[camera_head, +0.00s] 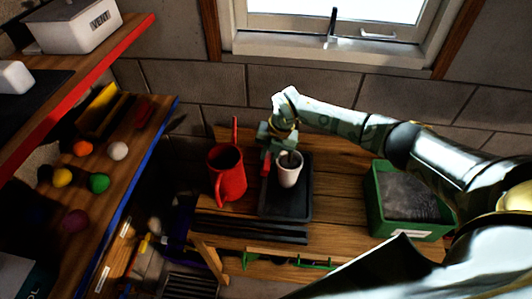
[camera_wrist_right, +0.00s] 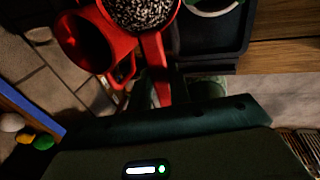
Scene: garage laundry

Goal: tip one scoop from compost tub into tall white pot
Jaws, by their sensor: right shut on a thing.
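My right gripper (camera_head: 268,152) is shut on a red scoop (camera_head: 265,166), just left of the white pot (camera_head: 288,178). In the right wrist view the red handle (camera_wrist_right: 158,70) runs up from my fingers to a round bowl of speckled dark compost (camera_wrist_right: 142,10). The pot is upright on a black tray (camera_head: 285,207), its inside dark; in the wrist view only part of its rim (camera_wrist_right: 213,12) shows, beside the scoop. The green compost tub (camera_head: 405,231) stands at the bench's right, holding dark compost. My left gripper is out of view.
A red watering can (camera_head: 228,182) stands close to the left of the tray. Bare bench (camera_head: 340,180) lies between tray and tub. A window (camera_head: 325,45) and block wall are behind. A shelf (camera_head: 105,180) with coloured balls is at the left.

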